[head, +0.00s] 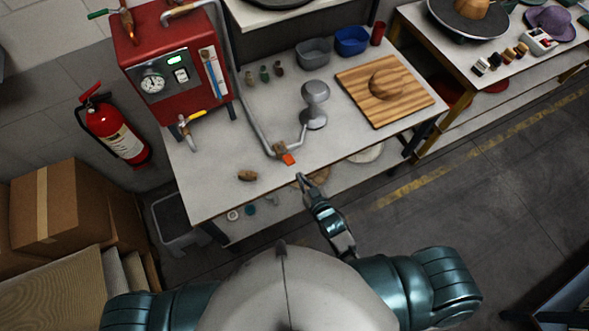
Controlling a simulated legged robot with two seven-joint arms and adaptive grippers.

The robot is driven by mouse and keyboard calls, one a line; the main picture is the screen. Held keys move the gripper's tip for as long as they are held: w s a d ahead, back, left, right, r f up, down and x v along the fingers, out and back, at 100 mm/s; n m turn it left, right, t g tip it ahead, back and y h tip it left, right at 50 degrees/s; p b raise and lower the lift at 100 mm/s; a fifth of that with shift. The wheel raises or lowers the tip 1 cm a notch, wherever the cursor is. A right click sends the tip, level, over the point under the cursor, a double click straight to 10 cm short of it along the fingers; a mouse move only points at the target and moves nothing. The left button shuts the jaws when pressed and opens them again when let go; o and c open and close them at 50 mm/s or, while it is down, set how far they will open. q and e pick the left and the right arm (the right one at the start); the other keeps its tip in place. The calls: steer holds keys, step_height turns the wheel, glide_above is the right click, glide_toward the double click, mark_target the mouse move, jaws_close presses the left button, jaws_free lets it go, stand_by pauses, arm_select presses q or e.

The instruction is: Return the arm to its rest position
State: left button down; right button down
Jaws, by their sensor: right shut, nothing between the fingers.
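My right gripper (301,179) is in the head view at the front edge of the workbench (215,165). Its fingers are shut with nothing between them. It is just below an orange-tipped handle (288,159) on a bent metal pipe, with a small gap between them in the picture. My right forearm reaches up from the lower middle. My left gripper is out of view; only the left shoulder shows at the bottom left.
On the bench are a red boiler box (170,55) with a gauge, a metal press form (314,104), a wooden board (408,97) with a hat block (385,83), and a small brown object (247,176). Boxes (55,205) stand left. Open floor (440,220) lies right.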

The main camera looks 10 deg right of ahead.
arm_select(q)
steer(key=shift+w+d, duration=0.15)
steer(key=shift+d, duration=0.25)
arm_select(e)
steer(key=shift+s+d+r, duration=0.15)
steer(key=shift+s+d, duration=0.45)
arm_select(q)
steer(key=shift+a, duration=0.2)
arm_select(e)
steer(key=shift+a, duration=0.4)
